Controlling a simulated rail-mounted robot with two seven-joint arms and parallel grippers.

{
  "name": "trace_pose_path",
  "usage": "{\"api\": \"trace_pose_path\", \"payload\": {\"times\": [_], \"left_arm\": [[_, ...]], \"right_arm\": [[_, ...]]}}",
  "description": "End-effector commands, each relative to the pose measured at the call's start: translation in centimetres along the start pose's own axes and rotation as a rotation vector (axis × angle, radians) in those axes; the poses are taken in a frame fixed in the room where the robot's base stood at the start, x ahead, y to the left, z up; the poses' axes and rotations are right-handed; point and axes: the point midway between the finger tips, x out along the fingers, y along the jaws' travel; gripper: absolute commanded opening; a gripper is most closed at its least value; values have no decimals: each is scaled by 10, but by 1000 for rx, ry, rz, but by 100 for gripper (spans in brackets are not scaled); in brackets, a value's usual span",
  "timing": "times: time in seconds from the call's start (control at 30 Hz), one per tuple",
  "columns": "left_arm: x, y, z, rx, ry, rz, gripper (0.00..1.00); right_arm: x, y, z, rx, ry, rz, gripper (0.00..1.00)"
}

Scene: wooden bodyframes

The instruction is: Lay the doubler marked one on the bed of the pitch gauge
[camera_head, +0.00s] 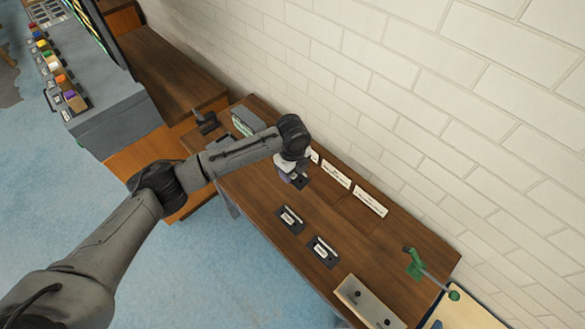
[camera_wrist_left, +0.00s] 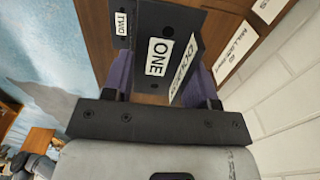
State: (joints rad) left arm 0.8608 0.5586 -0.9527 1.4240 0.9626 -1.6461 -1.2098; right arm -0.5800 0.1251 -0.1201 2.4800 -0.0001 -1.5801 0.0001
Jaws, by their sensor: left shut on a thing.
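My left gripper (camera_head: 290,172) is low over the far side of the wooden bench, under the bent wrist of my arm. In the left wrist view its purple fingers (camera_wrist_left: 160,85) are shut on the doubler marked one (camera_wrist_left: 183,45), a dark angled piece with white labels reading ONE and DOUBLER. Whether it touches the bench cannot be told. A dark piece marked TWO (camera_wrist_left: 121,25) shows beyond it. A pale block with two dark knobs (camera_head: 367,303), possibly the pitch gauge, lies at the bench's near right; no label on it is readable. My right gripper is not in view.
Two dark labelled pieces (camera_head: 290,219) (camera_head: 323,251) lie on the bench (camera_head: 263,205) in front of my gripper. White cards (camera_head: 370,201) stand along the brick wall. A green lever tool (camera_head: 415,265) stands at the right end. Bare wood lies between.

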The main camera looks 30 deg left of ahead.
Motion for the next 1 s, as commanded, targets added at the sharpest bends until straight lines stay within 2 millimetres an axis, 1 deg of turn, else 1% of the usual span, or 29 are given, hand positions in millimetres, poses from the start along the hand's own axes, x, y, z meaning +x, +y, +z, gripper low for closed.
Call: {"api": "trace_pose_path", "payload": {"times": [0.03, 0.3, 0.67, 0.77, 0.87, 1.0], "left_arm": [[-8, 0, 0, 0, 0, -1, 20], [-21, 0, 0, 0, 0, -1, 20], [-20, 0, 0, -11, 0, -1, 20], [-20, 0, 0, -66, 0, -1, 20], [-20, 0, 0, -182, 0, -1, 20], [-20, 1, 0, -428, 0, -1, 20]], "right_arm": [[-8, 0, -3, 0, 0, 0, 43], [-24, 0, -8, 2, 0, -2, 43], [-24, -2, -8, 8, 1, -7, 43], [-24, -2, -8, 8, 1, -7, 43], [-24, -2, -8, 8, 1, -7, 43], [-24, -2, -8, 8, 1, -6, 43]]}}
